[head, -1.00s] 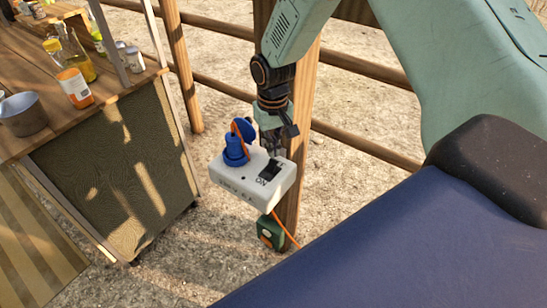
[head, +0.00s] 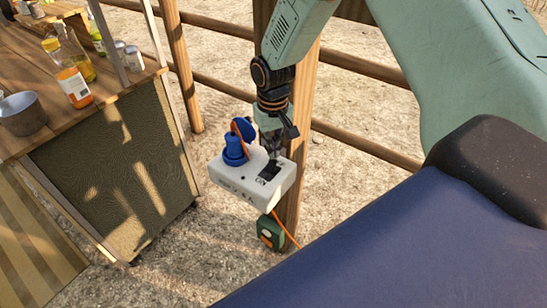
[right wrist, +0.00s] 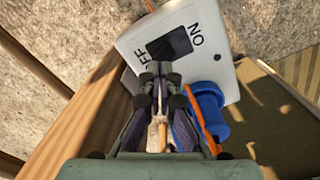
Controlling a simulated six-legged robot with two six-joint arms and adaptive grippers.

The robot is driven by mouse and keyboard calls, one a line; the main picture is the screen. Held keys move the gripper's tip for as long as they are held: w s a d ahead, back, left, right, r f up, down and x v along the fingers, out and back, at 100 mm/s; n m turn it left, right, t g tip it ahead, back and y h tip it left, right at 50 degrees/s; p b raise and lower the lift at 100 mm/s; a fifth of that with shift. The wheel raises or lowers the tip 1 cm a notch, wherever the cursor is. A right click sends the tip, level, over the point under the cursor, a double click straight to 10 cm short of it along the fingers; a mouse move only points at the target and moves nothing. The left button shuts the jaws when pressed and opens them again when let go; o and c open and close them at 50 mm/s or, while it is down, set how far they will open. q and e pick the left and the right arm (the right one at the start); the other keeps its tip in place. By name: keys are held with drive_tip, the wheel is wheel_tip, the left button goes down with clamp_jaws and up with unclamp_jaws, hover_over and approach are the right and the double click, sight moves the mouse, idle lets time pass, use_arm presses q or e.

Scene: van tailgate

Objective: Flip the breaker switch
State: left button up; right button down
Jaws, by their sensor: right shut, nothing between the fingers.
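The breaker box (head: 240,192) is a white box on the wooden post, with a black switch (head: 269,172) on its top face. It also shows in the right wrist view (right wrist: 222,57), where the black switch (right wrist: 169,44) sits between the letters of OFF and ON. My right gripper (head: 274,157) is shut and empty, with its fingertips at the switch's edge. In the right wrist view the fingertips (right wrist: 160,70) overlap the switch's near edge; contact is hard to tell. A blue plug (head: 235,148) with an orange cord stands in the box beside the gripper. My left gripper is out of view.
A wooden post (head: 293,195) stands behind the box, with fence rails (head: 365,146) beyond. A green box (head: 270,233) hangs below. A wooden counter (head: 25,148) with bottles and a metal pot (head: 22,114) stands at left. Gravel ground between them is clear.

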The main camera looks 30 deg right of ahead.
drive_tip(key=shift+s+f+b, duration=0.1)
drive_tip(key=shift+f+b, duration=0.2)
drive_tip(key=shift+f, duration=0.4)
idle(0.4)
drive_tip(key=shift+r+p, duration=0.9)
drive_tip(key=shift+p, duration=0.15)
drive_tip(key=shift+r+p, duration=0.85)
drive_tip(key=shift+r, duration=0.1)
wheel_tip(320, 180, up, 2)
drive_tip(key=shift+p, duration=1.15)
drive_tip(key=shift+r+p, duration=0.7)
drive_tip(key=shift+r, duration=0.05)
drive_tip(key=shift+f, duration=0.15)
